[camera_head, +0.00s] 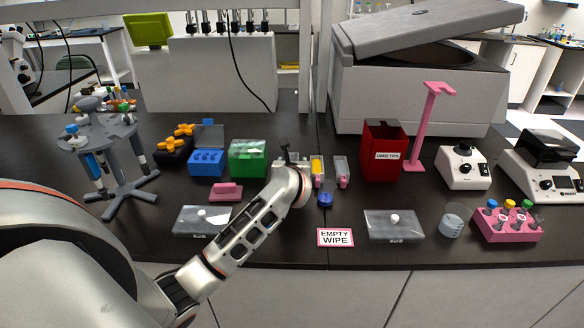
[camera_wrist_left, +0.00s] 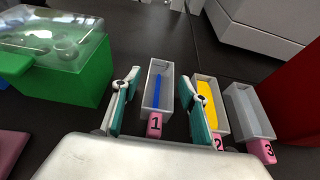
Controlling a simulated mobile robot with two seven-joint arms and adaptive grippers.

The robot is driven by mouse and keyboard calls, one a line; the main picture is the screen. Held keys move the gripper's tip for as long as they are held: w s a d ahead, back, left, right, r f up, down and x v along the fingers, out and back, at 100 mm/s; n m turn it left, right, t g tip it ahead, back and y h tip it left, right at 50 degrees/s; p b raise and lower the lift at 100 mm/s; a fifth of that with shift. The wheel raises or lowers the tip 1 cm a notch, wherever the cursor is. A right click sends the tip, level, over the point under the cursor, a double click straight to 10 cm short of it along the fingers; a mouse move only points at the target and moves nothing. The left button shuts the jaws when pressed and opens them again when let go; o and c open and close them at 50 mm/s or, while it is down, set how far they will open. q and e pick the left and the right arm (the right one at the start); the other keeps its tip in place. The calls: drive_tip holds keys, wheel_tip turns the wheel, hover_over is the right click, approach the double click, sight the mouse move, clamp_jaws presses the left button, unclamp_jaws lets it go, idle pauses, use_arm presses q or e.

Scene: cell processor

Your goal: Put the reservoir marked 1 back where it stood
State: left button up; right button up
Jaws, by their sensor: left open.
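The reservoir marked 1 (camera_wrist_left: 158,88), a narrow grey trough with a blue strip inside and a pink label, stands on the dark bench in the left wrist view. My left gripper (camera_wrist_left: 164,76) is open, one teal-padded finger on each side of it. Whether the pads touch it I cannot tell. The reservoir marked 2 (camera_wrist_left: 208,97), yellow inside, stands just right of it, and the reservoir marked 3 (camera_wrist_left: 248,110) beyond that. In the head view my left gripper (camera_head: 284,154) is mostly hidden by its wrist, which also covers most of reservoir 1. My right gripper is not in view.
A green box with a clear lid (camera_head: 248,158) stands left of the gripper. A red bin (camera_head: 383,160) stands right of the reservoirs. A blue cap-like object (camera_head: 325,199) and a sign reading EMPTY WIPE (camera_head: 335,237) lie in front. The bench between sign and front right tray (camera_head: 393,225) is clear.

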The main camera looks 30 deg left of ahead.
use_arm(q)
drive_tip(key=v, duration=1.1)
drive_tip(key=shift+s+d+r, duration=0.1)
drive_tip(key=shift+s+d, duration=0.05)
drive_tip(key=shift+s, duration=0.1)
